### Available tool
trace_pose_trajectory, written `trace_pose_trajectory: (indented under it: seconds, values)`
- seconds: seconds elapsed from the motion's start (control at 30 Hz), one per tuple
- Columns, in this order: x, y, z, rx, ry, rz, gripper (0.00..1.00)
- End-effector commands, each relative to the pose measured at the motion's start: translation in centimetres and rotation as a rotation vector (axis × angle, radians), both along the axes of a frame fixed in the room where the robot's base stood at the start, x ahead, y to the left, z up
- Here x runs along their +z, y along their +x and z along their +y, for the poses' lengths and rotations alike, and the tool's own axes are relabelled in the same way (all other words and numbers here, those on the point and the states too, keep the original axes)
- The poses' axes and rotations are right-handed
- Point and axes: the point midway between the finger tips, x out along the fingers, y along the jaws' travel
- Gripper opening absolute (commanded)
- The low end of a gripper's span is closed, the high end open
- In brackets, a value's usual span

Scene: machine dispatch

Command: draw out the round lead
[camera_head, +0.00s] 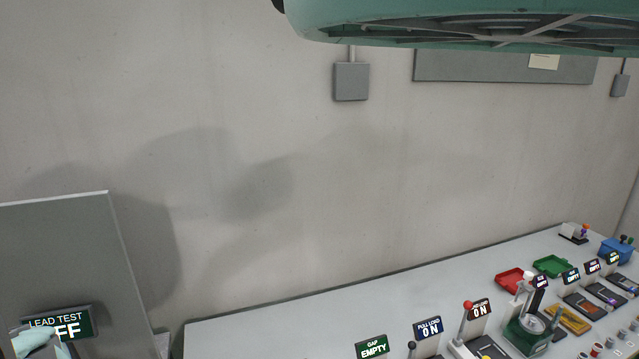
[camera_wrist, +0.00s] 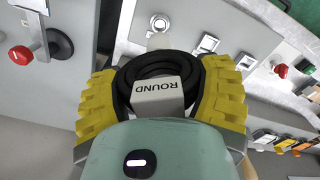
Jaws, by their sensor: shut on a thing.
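The round lead (camera_wrist: 160,92) is a black coil with a pale block marked ROUND, which reads upside down in the wrist view. My gripper (camera_wrist: 160,70) has its yellow fingers closed on both sides of the coil. A grey plug-like piece (camera_wrist: 158,42) shows just beyond the coil, close to a pale panel. I cannot tell whether it is seated in a socket. In the head view, a display (camera_head: 75,323) reads LEAD TEST, with OFF partly covered at the lower left. The lead is not visible there.
Square fittings (camera_wrist: 207,44) sit on the panel beside the lead. A red knob (camera_wrist: 20,55) and a lever (camera_wrist: 42,40) stand at left. In the head view, a long bench (camera_head: 290,330) carries levers, signs, a red tray (camera_head: 509,279) and a green tray (camera_head: 553,266).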

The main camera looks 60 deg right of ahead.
Motion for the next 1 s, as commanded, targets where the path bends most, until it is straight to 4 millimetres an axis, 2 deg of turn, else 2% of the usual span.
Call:
trace_pose_trajectory:
  seconds: [0.7,1.0]
  values:
    - [2.9,0.1,0.1,0.003,0.0,-0.001,0.25]
    - [3.0,0.0,0.1,0.002,0.0,-0.001,0.25]
